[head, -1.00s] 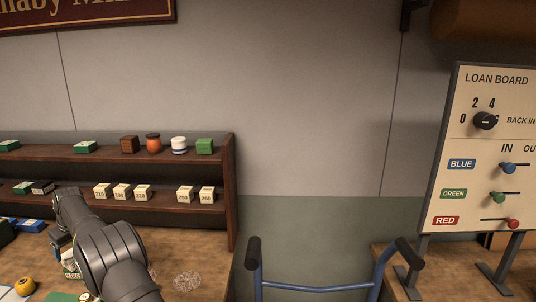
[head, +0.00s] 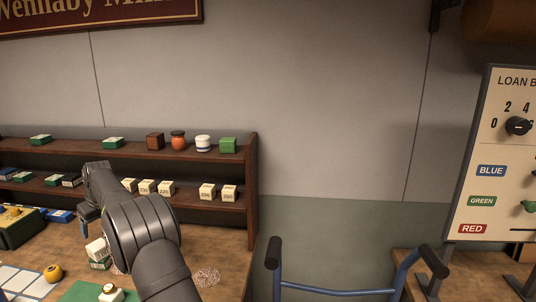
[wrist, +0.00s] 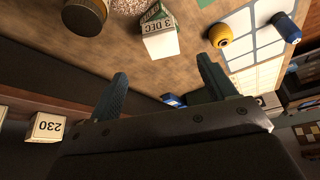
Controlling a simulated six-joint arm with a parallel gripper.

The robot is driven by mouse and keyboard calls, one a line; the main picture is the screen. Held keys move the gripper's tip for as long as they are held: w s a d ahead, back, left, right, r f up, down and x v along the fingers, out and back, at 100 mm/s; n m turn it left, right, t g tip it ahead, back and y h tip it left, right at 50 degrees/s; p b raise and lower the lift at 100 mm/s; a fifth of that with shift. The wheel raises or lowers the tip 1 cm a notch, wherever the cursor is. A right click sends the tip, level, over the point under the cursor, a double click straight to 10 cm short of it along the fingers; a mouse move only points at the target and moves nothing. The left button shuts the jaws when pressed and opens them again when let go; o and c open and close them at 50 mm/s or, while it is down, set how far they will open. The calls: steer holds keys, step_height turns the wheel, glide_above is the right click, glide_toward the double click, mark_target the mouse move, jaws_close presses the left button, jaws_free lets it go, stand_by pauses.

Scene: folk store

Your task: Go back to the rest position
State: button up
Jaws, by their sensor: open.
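My gripper (wrist: 163,86) is open in the wrist view, its two dark fingers spread with nothing between them. In the head view my arm reaches from the bottom edge up over the counter, with its wrist in front of the lower shelf; the fingertips are hard to make out there. A white and green block (head: 97,250) stands on the counter beside my arm. In the wrist view this block (wrist: 160,38), marked "3 DEC", lies beyond the fingers, apart from them.
A two-level wooden shelf (head: 252,190) holds small jars, boxes and numbered blocks. A yellow round object (head: 53,273) and a gridded sheet (head: 28,284) are on the counter (head: 228,270). A blue-framed walker (head: 335,292) stands right of it, then the loan board (head: 495,150).

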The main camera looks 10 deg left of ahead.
mark_target(101, 247)
steer(key=x, duration=1.2)
steer(key=shift+f, duration=0.2)
step_height(101, 247, up, 4)
steer(key=shift+r, duration=0.1)
steer(key=w+d+r, duration=0.4)
steer(key=d+r, duration=0.3)
steer(key=d, duration=0.4)
steer(key=s+a+f+n+g, duration=0.1)
steer(key=s+a+f+n, duration=0.2)
steer(key=s, duration=0.7)
steer(key=s+a+f+n, duration=0.1)
steer(key=s+a+f, duration=0.1)
steer(key=s+a, duration=0.5)
steer(key=s+a+f, duration=0.4)
steer(key=s+f, duration=0.1)
steer(key=s+a+f, duration=0.2)
steer(key=s+f, duration=0.1)
steer(key=shift+s+a, duration=0.25)
steer(key=shift+a, duration=0.1)
steer(key=shift+f, duration=0.8)
